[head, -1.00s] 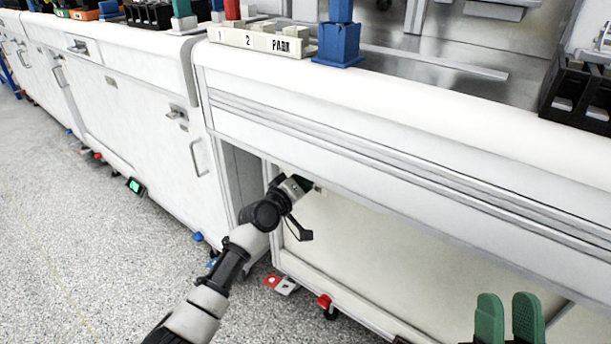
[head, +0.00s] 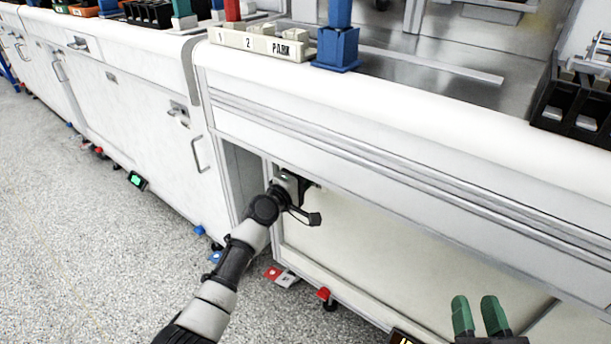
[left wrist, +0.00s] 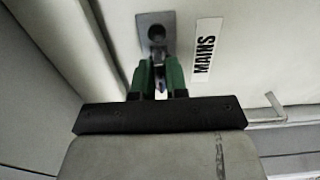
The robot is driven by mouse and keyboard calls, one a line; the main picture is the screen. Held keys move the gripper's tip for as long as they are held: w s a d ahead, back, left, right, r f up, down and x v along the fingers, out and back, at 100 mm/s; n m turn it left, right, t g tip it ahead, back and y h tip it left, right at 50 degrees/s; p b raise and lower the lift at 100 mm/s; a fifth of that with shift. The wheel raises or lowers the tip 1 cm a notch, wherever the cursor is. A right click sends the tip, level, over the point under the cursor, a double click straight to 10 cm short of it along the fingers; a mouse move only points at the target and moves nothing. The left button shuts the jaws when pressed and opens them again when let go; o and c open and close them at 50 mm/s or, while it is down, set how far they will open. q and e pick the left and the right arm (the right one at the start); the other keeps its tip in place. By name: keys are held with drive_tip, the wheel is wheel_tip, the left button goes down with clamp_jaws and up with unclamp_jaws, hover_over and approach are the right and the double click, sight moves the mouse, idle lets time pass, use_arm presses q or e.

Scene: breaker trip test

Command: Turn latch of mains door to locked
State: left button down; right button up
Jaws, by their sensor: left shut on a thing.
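The mains door (head: 370,245) is the pale panel under the bench. In the left wrist view the door carries a black-on-white MAINS label (left wrist: 207,52) and a metal latch plate (left wrist: 155,30) with a dark round hub. My left gripper (left wrist: 160,72) has its green fingers at the plate, shut on the latch (left wrist: 161,88), which shows as a sliver between them. Most of the latch is hidden by the fingers, so its exact angle is unclear. In the head view the left fingertips are hidden at the door's upper left. My right gripper (head: 479,312) is open and empty at the lower right.
A metal bar handle (left wrist: 268,114) is on the door. The bench edge (head: 400,130) overhangs the door. A PARK-marked block (head: 262,42) and a blue holder (head: 337,48) stand on the bench. Open speckled floor (head: 90,250) lies at left.

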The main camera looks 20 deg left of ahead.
idle(0.4)
use_arm(q)
drive_tip(key=c, duration=1.1)
unclamp_jaws()
drive_tip(key=shift+c, duration=0.2)
